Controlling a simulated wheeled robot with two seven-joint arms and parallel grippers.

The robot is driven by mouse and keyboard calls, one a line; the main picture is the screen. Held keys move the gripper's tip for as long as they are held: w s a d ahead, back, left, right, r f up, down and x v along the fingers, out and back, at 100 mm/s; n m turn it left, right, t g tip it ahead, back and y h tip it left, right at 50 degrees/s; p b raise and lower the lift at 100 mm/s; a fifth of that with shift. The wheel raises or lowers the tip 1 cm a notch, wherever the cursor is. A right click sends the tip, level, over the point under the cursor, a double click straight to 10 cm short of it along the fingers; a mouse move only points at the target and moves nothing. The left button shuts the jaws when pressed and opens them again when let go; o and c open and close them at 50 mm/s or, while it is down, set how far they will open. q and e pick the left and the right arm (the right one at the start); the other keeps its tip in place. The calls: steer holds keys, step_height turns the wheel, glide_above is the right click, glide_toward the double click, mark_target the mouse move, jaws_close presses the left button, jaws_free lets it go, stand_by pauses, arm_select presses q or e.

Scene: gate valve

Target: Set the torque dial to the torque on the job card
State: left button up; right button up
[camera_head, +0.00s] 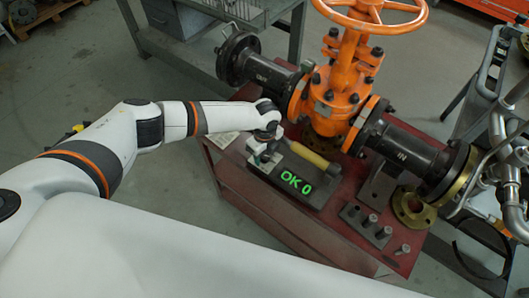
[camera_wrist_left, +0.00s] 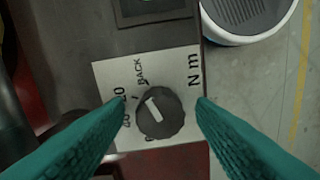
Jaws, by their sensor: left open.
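The torque dial (camera_wrist_left: 161,114) is a dark round knob with a white pointer line, on a white scale plate (camera_wrist_left: 112,74) marked "BACK", "N m" and numbers. The pointer tilts up and slightly left; some numbers are hidden. My left gripper (camera_wrist_left: 160,108) is open, its teal fingers on either side of the dial, apart from it as far as I can tell. In the head view my left gripper (camera_head: 262,156) is over the left end of a dark box whose green display (camera_head: 297,185) reads "OK 0". A pale card (camera_head: 222,140) lies left of it, its text too small to read. My right gripper is not in view.
A yellow-handled tool (camera_head: 308,154) lies behind the display. The orange gate valve (camera_head: 340,85) with dark pipes stands behind it on the red bench (camera_head: 240,181). Several bolts (camera_head: 368,222) stand at the right front. Metal pipework (camera_head: 505,150) is at far right.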

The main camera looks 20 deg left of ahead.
arm_select(q)
steer(key=c, duration=1)
steer(key=shift+o, duration=0.2)
